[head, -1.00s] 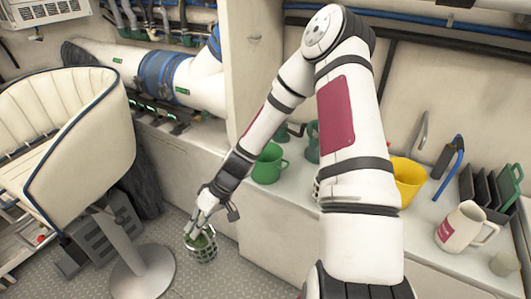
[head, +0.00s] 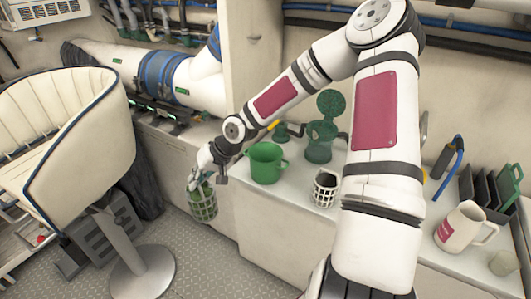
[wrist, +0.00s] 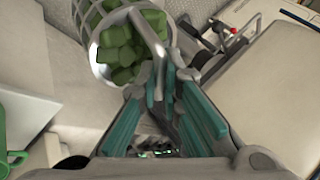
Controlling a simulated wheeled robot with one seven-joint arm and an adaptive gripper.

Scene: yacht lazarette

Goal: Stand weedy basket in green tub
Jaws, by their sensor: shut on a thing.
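The weedy basket (head: 203,205), a pale lattice basket filled with green lumps, hangs roughly upright from my gripper (head: 202,180), in front of the counter's left end. In the wrist view, the basket (wrist: 98,62) shows its green contents at the top, and my gripper's teal fingers (wrist: 165,92) are shut on its grey handle. The green tub (head: 266,165), with side handles, stands on the counter to the right of the basket. A green edge at the left of the wrist view (wrist: 8,148) is probably this tub.
A second lattice basket (head: 325,190) with dark contents stands on the counter right of the tub. A dark green pump-like fitting (head: 319,140) rises behind. A white jug (head: 466,226) stands at right. A cream chair (head: 70,135) stands on the floor at left.

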